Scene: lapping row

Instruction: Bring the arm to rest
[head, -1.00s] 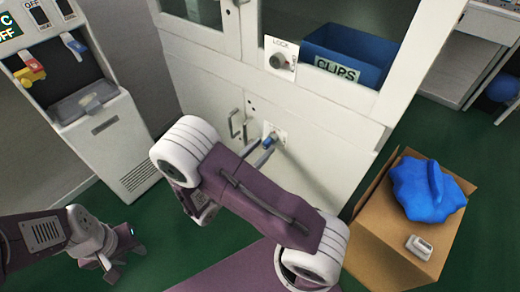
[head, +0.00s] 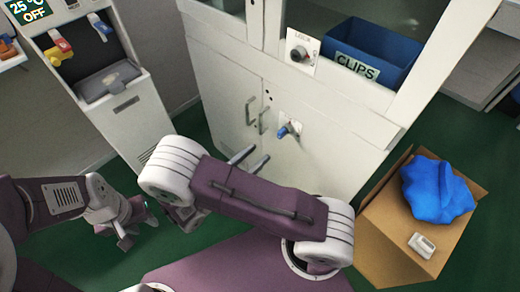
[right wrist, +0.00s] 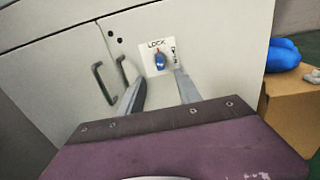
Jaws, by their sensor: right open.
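My right gripper (head: 251,161) is open and empty in front of the white cabinet (head: 225,90), its fingers pointing at the door. The lower lock's blue knob (head: 289,129) is apart from the fingertips in the head view. In the right wrist view the knob (right wrist: 160,61) shows on a plate marked LOCK, beyond and between the two fingers (right wrist: 160,90). My left gripper (head: 132,226) hangs low at the left over the green floor; its jaw opening is unclear.
Two door handles (head: 257,115) stick out left of the lock. A second lock (head: 299,52) and a blue CLIPS bin (head: 370,50) are higher up. A cardboard box (head: 385,235) with a blue bundle (head: 437,190) stands right. A white dispenser (head: 125,110) stands left.

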